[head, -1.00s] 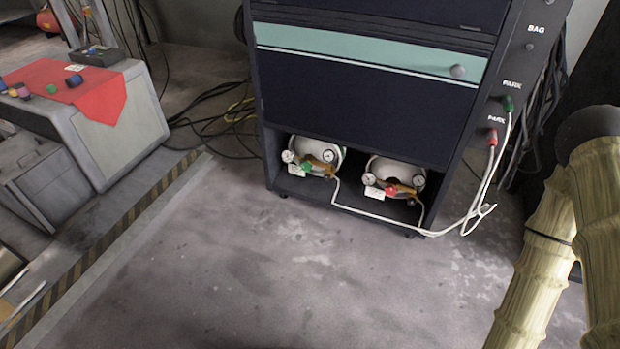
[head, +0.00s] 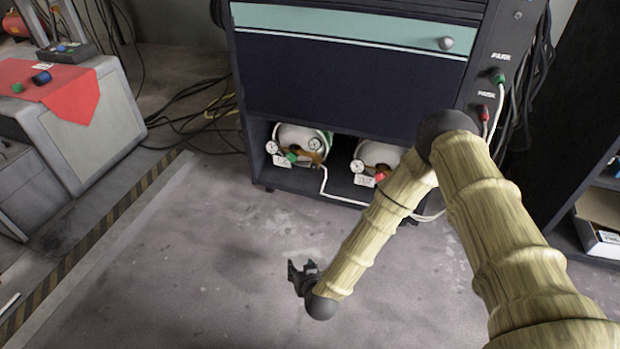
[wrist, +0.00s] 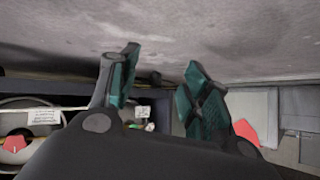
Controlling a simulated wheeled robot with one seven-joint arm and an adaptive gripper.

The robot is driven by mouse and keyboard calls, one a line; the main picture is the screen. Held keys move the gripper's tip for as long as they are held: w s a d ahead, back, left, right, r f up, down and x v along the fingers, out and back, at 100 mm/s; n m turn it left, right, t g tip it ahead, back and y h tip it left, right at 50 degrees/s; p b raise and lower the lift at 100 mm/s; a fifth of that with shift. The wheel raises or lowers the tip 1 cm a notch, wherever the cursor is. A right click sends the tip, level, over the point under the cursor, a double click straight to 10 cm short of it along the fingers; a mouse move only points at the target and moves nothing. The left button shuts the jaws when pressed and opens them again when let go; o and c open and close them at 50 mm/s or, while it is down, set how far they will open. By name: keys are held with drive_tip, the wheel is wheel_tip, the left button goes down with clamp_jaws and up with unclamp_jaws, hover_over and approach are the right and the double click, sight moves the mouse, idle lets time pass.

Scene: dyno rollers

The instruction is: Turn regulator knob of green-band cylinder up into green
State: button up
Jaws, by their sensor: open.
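The green-band cylinder (head: 301,136) lies in the cabinet's bottom bay, on the left. Its green regulator knob (head: 291,156) sits at its front, between small white gauges. The gauge needles are too small to read. A second cylinder (head: 378,152) with a red knob (head: 380,177) lies to its right, partly behind my arm; the red knob also shows at the left of the wrist view (wrist: 14,143). My gripper (head: 294,274) is open and empty, in front of the cabinet and apart from both cylinders. Its spread fingers show in the wrist view (wrist: 160,85).
The dark cabinet (head: 340,85) has a low bay with side walls and a floor lip. A white hose (head: 335,198) runs along the bay front to the right. A grey bench (head: 95,125) with a red cloth stands left. The floor before the cabinet is clear.

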drive_tip(key=w+a+r+m+t+h+b, duration=0.25)
drive_tip(key=w+a+t, duration=0.2)
drive_tip(key=w, duration=0.75)
drive_tip(key=m+t+h+b, duration=0.3)
drive_tip(key=m+h, duration=0.2)
drive_tip(key=h, duration=0.2)
approach(313, 168)
drive_tip(key=shift+n+g, duration=0.25)
drive_tip(key=b+x, duration=0.5)
drive_tip(key=x, duration=0.2)
drive_tip(key=shift+f, duration=0.1)
drive_tip(key=shift+r+b+x, duration=0.2)
drive_tip(key=shift+b+x, duration=0.4)
drive_tip(key=shift+x, duration=0.4)
drive_tip(key=shift+a, duration=0.1)
drive_tip(key=c, duration=1.1)
